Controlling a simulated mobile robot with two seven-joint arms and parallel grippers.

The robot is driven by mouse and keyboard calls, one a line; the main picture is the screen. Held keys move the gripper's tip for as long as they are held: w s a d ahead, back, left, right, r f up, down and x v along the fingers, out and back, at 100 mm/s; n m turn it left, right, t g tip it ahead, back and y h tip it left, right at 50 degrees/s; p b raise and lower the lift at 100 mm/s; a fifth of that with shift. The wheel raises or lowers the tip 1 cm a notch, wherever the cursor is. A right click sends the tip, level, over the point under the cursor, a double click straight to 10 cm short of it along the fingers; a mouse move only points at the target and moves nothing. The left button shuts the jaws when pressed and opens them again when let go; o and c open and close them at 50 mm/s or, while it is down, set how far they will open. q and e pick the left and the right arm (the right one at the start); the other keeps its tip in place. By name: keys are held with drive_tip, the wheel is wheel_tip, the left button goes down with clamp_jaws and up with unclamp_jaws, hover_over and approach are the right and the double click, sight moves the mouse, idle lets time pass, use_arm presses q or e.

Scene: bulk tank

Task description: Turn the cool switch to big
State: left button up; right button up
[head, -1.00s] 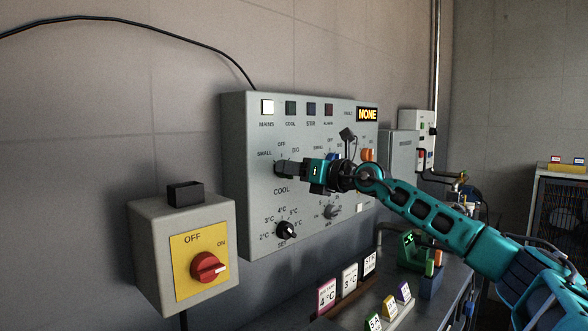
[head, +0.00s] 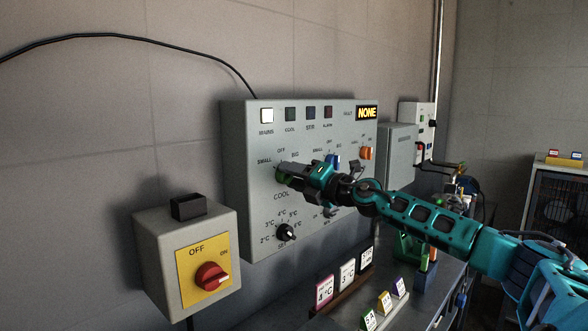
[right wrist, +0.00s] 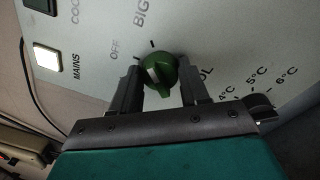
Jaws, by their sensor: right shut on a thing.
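The cool switch (right wrist: 160,72) is a green knob with a white mark, on the grey control panel (head: 247,232). It sits between the two fingers of my right gripper (right wrist: 160,88) in the right wrist view, and the gripper is shut on it. In the head view the gripper (head: 281,172) covers most of the knob; SMALL, OFF and BIG labels stand around it. In the wrist view OFF and BIG show, but SMALL is not seen. I cannot tell which label the white mark points to. My left gripper is not in view.
The mains lamp (head: 267,116) is lit and the cool lamp (head: 290,114) looks dark. A temperature knob (head: 286,232) sits below the cool switch. A red rotary switch (head: 212,276) is on a box at lower left. Small label signs (head: 347,273) stand on the bench.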

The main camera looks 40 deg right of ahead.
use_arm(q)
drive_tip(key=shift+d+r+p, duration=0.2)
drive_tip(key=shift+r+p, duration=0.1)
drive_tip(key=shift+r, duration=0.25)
use_arm(e)
drive_tip(key=shift+m, duration=0.7)
drive_tip(key=o, duration=1.1)
drive_tip(key=shift+c, duration=0.2)
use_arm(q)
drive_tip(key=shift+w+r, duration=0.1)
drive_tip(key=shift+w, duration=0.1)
